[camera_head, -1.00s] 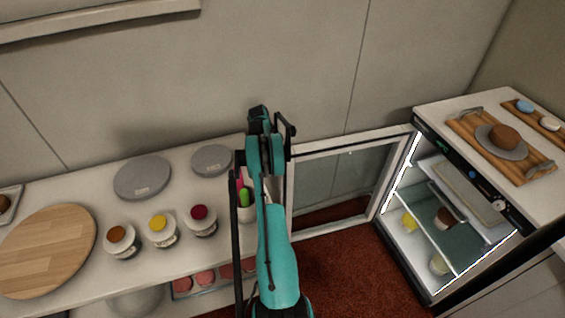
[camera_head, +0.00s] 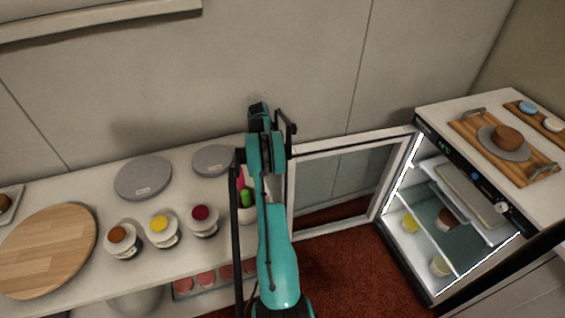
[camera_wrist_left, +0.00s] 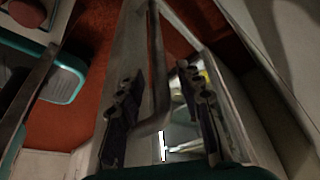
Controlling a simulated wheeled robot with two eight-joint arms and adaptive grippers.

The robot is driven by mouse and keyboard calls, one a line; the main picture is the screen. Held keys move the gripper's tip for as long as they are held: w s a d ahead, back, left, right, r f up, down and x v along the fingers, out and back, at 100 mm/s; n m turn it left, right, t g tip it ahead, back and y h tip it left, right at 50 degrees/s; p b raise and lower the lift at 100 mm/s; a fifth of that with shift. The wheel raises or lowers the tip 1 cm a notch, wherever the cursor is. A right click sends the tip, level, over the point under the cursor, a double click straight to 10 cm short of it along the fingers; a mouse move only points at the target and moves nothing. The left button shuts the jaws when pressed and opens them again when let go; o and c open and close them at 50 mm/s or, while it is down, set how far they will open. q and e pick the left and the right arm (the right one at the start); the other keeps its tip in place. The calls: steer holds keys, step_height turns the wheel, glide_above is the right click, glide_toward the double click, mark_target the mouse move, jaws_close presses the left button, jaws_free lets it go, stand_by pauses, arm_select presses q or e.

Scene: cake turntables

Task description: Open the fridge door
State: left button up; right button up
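The fridge (camera_head: 395,255) stands at the right with its lit inside showing. Its glass door (camera_head: 350,143) stands wide open, swung out to the left close to the back wall. My left arm (camera_head: 275,250) reaches up beside the door's free edge; its gripper cannot be made out in the head view. In the left wrist view, my left gripper (camera_wrist_left: 157,75) has its two fingers apart, on either side of a dark bar-like handle (camera_wrist_left: 155,50) along the pale door edge. Contact with the handle cannot be told. My right gripper is not in view.
At the left, a counter holds a round wooden board (camera_head: 45,250), grey turntables (camera_head: 143,178) and several small cups. A wooden tray (camera_head: 470,130) lies on the fridge top. Red floor (camera_head: 345,270) is free between counter and fridge.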

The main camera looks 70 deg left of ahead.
arm_select(q)
step_height(320, 180, up, 9)
steer(key=shift+d+f, duration=0.1)
steer(key=shift+d, duration=0.05)
steer(key=shift+w, duration=0.1)
stand_by(0.5)
